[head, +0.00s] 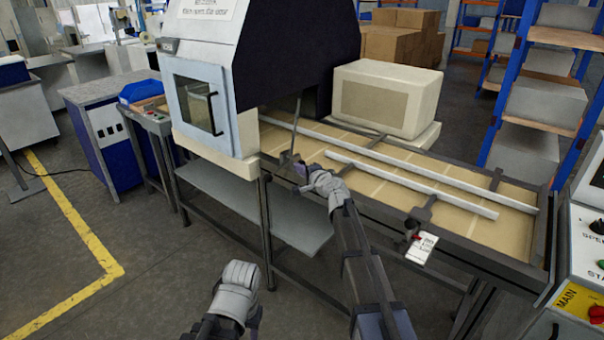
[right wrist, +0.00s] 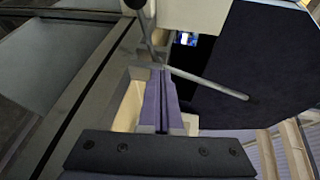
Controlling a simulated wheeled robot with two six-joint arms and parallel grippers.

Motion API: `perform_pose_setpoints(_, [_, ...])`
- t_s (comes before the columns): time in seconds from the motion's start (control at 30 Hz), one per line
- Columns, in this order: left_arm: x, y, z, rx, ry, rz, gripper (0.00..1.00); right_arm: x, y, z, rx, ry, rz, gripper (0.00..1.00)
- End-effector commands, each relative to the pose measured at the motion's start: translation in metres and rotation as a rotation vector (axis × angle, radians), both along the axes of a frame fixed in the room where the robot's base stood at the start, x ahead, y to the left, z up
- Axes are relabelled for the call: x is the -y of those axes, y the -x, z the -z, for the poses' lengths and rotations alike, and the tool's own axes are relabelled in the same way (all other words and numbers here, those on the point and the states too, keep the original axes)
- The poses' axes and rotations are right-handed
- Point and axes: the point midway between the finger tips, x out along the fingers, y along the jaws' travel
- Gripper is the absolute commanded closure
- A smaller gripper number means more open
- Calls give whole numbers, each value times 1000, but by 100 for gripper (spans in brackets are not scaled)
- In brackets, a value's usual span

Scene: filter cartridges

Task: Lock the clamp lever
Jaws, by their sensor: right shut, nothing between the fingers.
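The clamp lever (head: 296,128) is a thin grey rod standing nearly upright, slightly tilted, at the near edge of the conveyor beside the machine housing. In the right wrist view, a rod with a dark round knob (right wrist: 135,4) runs down to a small block, and a second grey rod (right wrist: 210,83) with a dark tip slants off to the right. My right gripper (head: 300,171) is close to the lever's foot; its purple fingers (right wrist: 161,98) are together and empty. Contact with the rod cannot be told.
The machine housing (head: 205,100) with a glass door stands left of the lever. A cream box (head: 385,97) sits behind the conveyor, and pale guide rails (head: 410,183) run along it. A white tag (head: 421,248) hangs at the front edge. The floor in front is clear.

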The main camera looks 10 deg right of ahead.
Motion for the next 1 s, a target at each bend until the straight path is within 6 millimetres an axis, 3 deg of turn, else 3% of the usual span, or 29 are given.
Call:
perform_pose_setpoints(0.4, [0, 0, 0, 0, 0, 0, 50, 8, -30, 0, 0, -1, 1, 100])
perform_pose_setpoints(1.0, [0, 0, 0, 0, 0, 0, 50, 11, -37, 0, 0, 0, 1, 100])
